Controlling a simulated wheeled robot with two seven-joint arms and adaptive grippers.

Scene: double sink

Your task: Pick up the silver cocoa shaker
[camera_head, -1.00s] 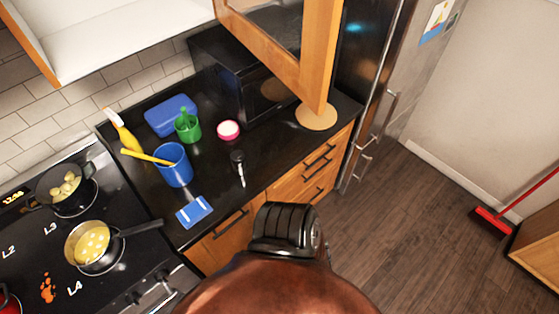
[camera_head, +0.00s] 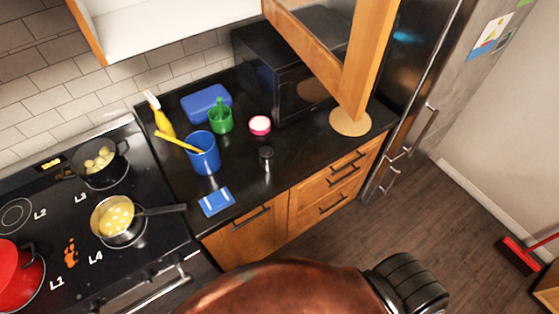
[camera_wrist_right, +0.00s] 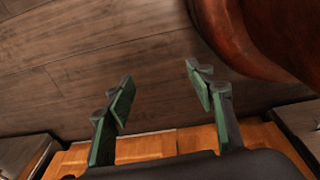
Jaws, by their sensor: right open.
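A small shaker with a black top and a silver lower part (camera_head: 266,158) stands upright on the black counter, in front of the pink-rimmed bowl and right of the blue cup. It looks like the silver cocoa shaker. My right gripper (camera_wrist_right: 158,84) shows only in the right wrist view. Its two green-padded fingers are wide apart with nothing between them, above the wooden floor and clear of the counter. The shaker is not in the wrist view. My left gripper is in neither view.
A blue cup (camera_head: 203,153), green cup (camera_head: 221,120), pink-rimmed bowl (camera_head: 260,125) and blue sponge-like block (camera_head: 216,201) are near the shaker. An open cabinet door (camera_head: 350,70) hangs over the right counter. A stove with pans (camera_head: 118,216) is left.

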